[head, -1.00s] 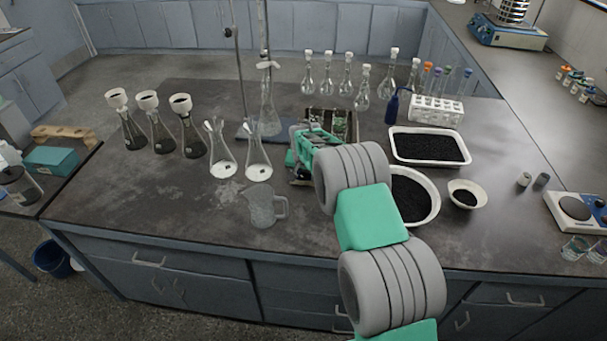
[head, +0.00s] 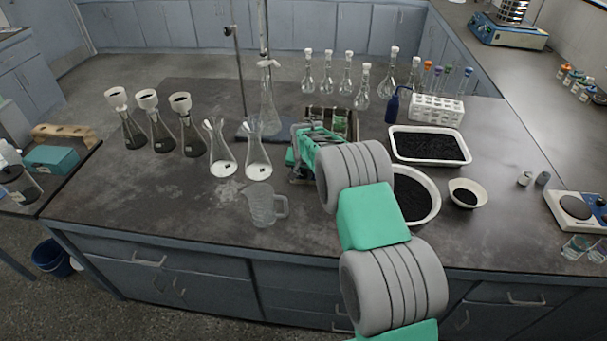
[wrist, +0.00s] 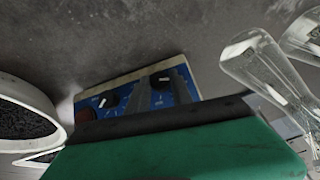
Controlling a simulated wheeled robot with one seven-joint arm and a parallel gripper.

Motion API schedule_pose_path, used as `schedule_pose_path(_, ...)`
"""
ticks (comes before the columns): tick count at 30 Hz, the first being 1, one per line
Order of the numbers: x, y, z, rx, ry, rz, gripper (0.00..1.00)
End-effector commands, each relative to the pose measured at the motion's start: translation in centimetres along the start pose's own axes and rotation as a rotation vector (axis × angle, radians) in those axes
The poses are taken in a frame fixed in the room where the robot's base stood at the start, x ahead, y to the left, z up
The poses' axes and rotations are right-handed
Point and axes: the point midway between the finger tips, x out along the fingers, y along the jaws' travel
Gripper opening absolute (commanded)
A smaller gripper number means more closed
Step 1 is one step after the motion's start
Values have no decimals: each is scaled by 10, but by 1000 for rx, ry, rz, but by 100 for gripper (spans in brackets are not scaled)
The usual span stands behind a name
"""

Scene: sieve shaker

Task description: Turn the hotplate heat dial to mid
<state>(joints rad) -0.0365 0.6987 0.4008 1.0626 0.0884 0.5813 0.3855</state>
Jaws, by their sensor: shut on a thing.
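In the wrist view a hotplate's blue front panel (wrist: 125,101) has two black dials with white marks, a left dial (wrist: 106,101) and a right dial (wrist: 161,79). My gripper (wrist: 163,88) has its two grey fingers on either side of the right dial and is shut on it. The panel's lettering is too small to read, so I cannot tell which dial is for heat. In the head view my gripper (head: 303,151) is low over the middle of the bench, and my arm hides most of this hotplate.
A white dish of black grains (head: 433,207) stands close right of my arm, with a black-filled tray (head: 467,158) behind. Glass flasks (head: 257,166) and a glass jug (head: 262,220) stand to the left. Another hotplate (head: 592,225) is at the far right. The front left bench is clear.

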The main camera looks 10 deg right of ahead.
Motion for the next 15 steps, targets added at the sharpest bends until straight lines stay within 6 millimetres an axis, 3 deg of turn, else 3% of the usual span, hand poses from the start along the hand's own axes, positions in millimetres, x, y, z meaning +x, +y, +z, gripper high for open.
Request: schedule_pose_path(15,6,7,1,229,-8,-229,0)
